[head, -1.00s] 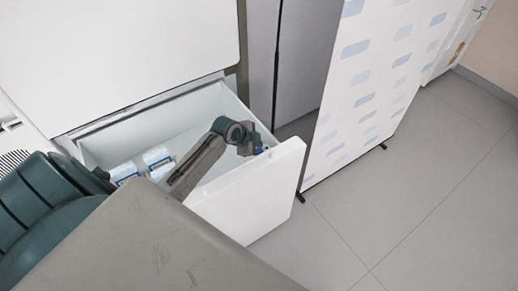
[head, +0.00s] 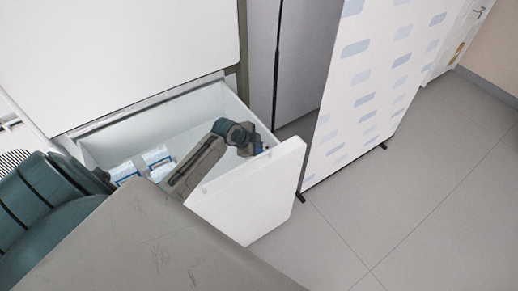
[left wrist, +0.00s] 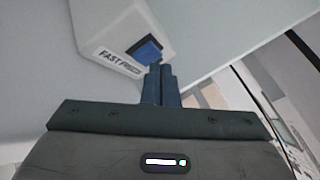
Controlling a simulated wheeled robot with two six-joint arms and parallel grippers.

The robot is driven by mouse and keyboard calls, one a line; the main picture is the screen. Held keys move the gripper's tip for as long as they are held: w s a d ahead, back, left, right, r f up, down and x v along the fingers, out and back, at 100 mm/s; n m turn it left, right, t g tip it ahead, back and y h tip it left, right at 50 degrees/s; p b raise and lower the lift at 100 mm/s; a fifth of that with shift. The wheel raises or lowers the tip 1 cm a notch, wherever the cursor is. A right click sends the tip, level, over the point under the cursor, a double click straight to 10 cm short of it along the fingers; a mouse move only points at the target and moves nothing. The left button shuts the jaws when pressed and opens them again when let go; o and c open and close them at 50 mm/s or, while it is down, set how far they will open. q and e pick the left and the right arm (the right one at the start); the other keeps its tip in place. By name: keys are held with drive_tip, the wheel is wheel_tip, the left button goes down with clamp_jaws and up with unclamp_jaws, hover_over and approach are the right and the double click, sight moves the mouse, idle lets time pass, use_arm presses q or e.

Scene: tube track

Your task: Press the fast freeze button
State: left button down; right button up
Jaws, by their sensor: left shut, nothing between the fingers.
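The fast freeze button is a blue square (left wrist: 147,50) on a white housing (left wrist: 118,35) labelled "FAST FREEZE" in the left wrist view. My left gripper (left wrist: 160,72) is shut and empty. Its dark fingertips overlap the lower right edge of the button in that view, and I cannot tell whether they touch it. In the head view my left gripper (head: 262,149) is small, just behind the open drawer's front (head: 255,195). The button is not clearly visible in the head view. My right gripper is not in view.
The white drawer is pulled out from the cabinet (head: 120,50), with several blue-and-white packs (head: 158,160) inside. A white patterned panel (head: 370,80) stands right of it. Grey floor (head: 430,190) is open at the right.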

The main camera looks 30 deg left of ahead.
sight(258, 150)
use_arm(q)
drive_tip(key=shift+s+d+f, duration=0.1)
drive_tip(key=shift+s+f, duration=0.3)
drive_tip(key=shift+f, duration=0.35)
drive_tip(key=shift+w+f, duration=0.1)
drive_tip(key=shift+f, duration=0.1)
drive_tip(key=shift+w+r, duration=0.1)
drive_tip(key=shift+w+r+p, duration=0.2)
drive_tip(key=shift+r+p, duration=0.25)
drive_tip(key=shift+r, duration=0.2)
drive_tip(key=shift+w+r+p, duration=0.15)
drive_tip(key=shift+r+p, duration=0.25)
drive_tip(key=shift+r, duration=0.25)
wheel_tip(258, 150, up, 5)
drive_tip(key=p, duration=0.4)
drive_tip(key=shift+p, duration=0.35)
